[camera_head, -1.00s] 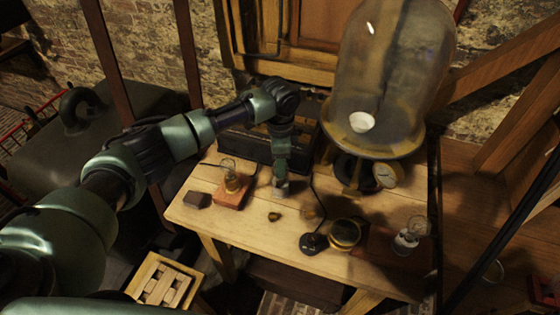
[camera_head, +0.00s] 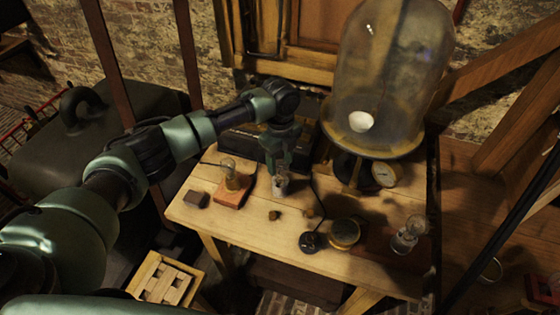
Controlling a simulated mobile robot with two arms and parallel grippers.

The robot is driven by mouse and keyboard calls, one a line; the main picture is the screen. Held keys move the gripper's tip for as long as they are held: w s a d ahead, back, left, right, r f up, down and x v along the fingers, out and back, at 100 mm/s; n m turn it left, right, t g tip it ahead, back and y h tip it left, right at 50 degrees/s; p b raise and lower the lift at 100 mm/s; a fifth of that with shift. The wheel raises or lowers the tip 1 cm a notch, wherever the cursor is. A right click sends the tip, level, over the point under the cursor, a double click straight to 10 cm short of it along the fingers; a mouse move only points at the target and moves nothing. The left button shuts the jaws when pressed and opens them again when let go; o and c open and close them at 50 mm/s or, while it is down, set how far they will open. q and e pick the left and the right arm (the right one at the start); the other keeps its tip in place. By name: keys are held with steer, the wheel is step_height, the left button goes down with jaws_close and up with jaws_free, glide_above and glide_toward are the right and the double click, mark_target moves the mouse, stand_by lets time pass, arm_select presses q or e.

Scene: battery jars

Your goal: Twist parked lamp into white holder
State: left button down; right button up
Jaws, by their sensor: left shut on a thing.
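My left gripper (camera_head: 280,178) points down over the middle of the table. It is shut on a small pale thing (camera_head: 281,188) at the tabletop. The fingers hide much of this thing, so I cannot tell whether it is a lamp, the white holder or both together. A clear glass lamp (camera_head: 229,168) stands upright on an orange-brown block to the left of the gripper. Another clear glass lamp (camera_head: 412,225) is on a dark board at the right end of the table, and its lower part is hard to make out. My right gripper is not in view.
A big glass bell jar (camera_head: 390,70) with a gauge (camera_head: 384,175) below it stands behind right. A dark block (camera_head: 197,199), a small brown piece (camera_head: 274,215), a black round base (camera_head: 311,242) and a brass round jar (camera_head: 345,233) stand on the wooden table (camera_head: 250,232).

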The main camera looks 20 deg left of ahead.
arm_select(q)
steer(key=shift+m, duration=0.8)
steer(key=c, duration=0.6)
jaws_free()
steer(key=shift+f, duration=0.1)
